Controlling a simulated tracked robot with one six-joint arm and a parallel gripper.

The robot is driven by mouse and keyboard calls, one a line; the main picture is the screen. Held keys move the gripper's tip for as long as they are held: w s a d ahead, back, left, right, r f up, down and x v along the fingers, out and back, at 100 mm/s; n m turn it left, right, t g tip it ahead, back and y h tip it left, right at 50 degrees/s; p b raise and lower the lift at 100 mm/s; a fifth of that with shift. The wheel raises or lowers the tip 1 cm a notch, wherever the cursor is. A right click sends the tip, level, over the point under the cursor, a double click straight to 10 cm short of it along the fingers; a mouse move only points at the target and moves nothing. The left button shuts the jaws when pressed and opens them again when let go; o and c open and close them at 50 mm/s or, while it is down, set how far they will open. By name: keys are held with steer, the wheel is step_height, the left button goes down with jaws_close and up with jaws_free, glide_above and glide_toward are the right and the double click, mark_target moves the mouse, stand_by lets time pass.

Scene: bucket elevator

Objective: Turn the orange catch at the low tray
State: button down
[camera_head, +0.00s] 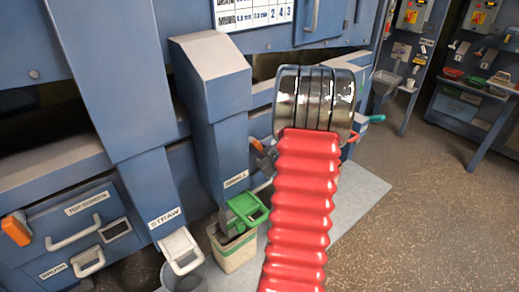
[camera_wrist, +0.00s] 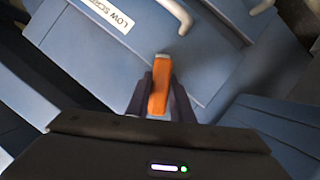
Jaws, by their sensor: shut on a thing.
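In the wrist view the orange catch (camera_wrist: 160,84) is a short orange bar with a pale end. It lies between the two dark fingers of my gripper (camera_wrist: 161,92), which are shut on it. The catch sits against the blue front of the low tray (camera_wrist: 115,50), beside a white label that reads "LOW SCRE…", partly cut off. A pale curved handle (camera_wrist: 178,14) is just above it. In the head view my red ribbed arm hides most of this area, and I cannot make out the gripper clearly there.
In the head view another tray (camera_head: 80,222), labelled as the top screen, has its own orange catch (camera_head: 16,229) at left. A straw chute (camera_head: 181,250) and a green-flapped chute (camera_head: 243,212) stand low in the middle. Open floor (camera_head: 430,190) lies to the right.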

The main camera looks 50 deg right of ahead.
steer(key=shift+s+f+m+y, duration=0.1)
steer(key=shift+f+m+y, duration=0.05)
steer(key=shift+m+y, duration=0.75)
steer(key=shift+s+f+m+y, duration=0.15)
steer(key=shift+m+y, duration=0.45)
steer(key=shift+m, duration=0.6)
steer(key=shift+w, duration=0.1)
steer(key=c, duration=1.6)
jaws_free()
steer(key=shift+w+r, duration=0.1)
steer(key=shift+r, duration=0.1)
steer(key=shift+o, duration=0.2)
steer(key=v, duration=1.3)
steer(key=shift+s, duration=0.5)
